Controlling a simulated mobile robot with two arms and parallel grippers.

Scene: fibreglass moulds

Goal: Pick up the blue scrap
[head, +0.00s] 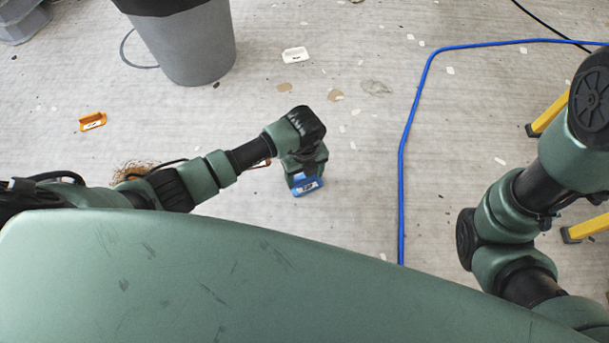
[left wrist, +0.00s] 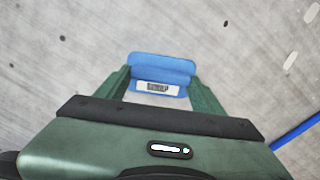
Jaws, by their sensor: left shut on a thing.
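The blue scrap (head: 307,186) is a small blue piece with a white label, seen at the tip of my left gripper in the head view. In the left wrist view the blue scrap (left wrist: 162,70) sits between the two green fingers. My left gripper (head: 304,178) is shut on it, and it also shows in the left wrist view (left wrist: 160,88). I cannot tell whether the scrap touches the floor. My right arm shows at the right edge of the head view, but its gripper is not in view.
A grey bin (head: 192,50) stands at the back left. An orange scrap (head: 92,121) and a white scrap (head: 295,55) lie on the floor. A blue hose (head: 402,170) crosses the floor to the right. Yellow legs (head: 585,227) stand at the right edge.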

